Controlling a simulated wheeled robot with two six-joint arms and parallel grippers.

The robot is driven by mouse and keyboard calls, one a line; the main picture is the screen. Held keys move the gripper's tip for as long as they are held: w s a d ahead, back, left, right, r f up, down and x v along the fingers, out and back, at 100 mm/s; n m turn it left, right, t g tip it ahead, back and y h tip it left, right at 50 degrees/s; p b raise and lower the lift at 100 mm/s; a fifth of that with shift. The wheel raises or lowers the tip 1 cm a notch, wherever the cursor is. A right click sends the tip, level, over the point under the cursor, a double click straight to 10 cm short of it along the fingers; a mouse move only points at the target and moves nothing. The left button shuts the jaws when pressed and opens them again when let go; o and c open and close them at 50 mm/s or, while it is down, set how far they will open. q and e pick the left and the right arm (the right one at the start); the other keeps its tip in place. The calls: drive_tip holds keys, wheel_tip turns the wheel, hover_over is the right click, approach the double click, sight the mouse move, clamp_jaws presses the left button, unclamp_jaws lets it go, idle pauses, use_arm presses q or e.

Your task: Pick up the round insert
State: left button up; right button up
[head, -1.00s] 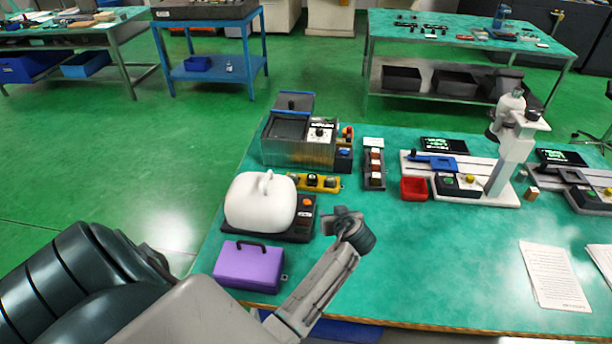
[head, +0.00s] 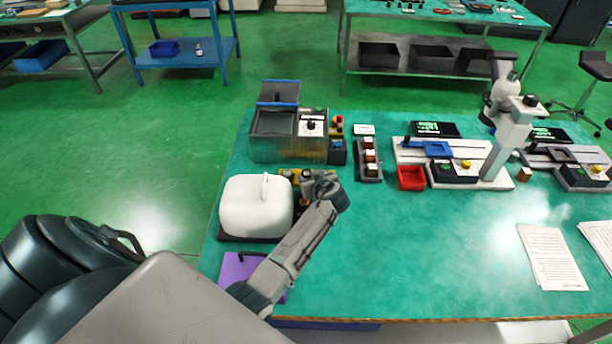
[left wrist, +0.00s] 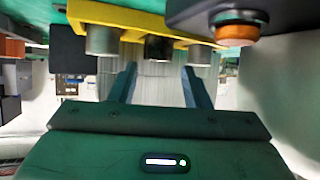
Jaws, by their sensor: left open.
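A yellow rack (head: 287,172) stands behind the white rounded machine, partly hidden by my left gripper (head: 318,180). In the left wrist view the yellow rack (left wrist: 140,18) crosses the top and holds short cylinders: a silver one (left wrist: 102,41), a dark one (left wrist: 158,48) and another silver one (left wrist: 200,55). I cannot tell which is the round insert. My left gripper (left wrist: 159,72) is open with nothing between its fingers. The dark cylinder appears in line with the gap between the fingertips. My right gripper is not in view.
The white rounded machine (head: 255,205) stands close left of my gripper, and a purple case (head: 236,268) lies in front, partly covered by my arm. A dark box with an orange button (left wrist: 237,32) is close to the rack. The front right table is clear apart from papers (head: 553,256).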

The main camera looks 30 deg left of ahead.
sight(308, 175)
use_arm(q)
drive_tip(key=p+x, duration=0.1)
drive_tip(key=x, duration=0.1)
drive_tip(key=shift+w+a+f, duration=0.2)
drive_tip(key=shift+w, duration=0.15)
drive_tip(key=shift+w+a+f, duration=0.35)
drive_tip(key=shift+a+f, duration=0.1)
drive_tip(key=c, duration=0.9)
clamp_jaws()
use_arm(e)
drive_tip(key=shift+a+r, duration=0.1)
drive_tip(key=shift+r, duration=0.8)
use_arm(q)
drive_tip(key=shift+r, duration=0.2)
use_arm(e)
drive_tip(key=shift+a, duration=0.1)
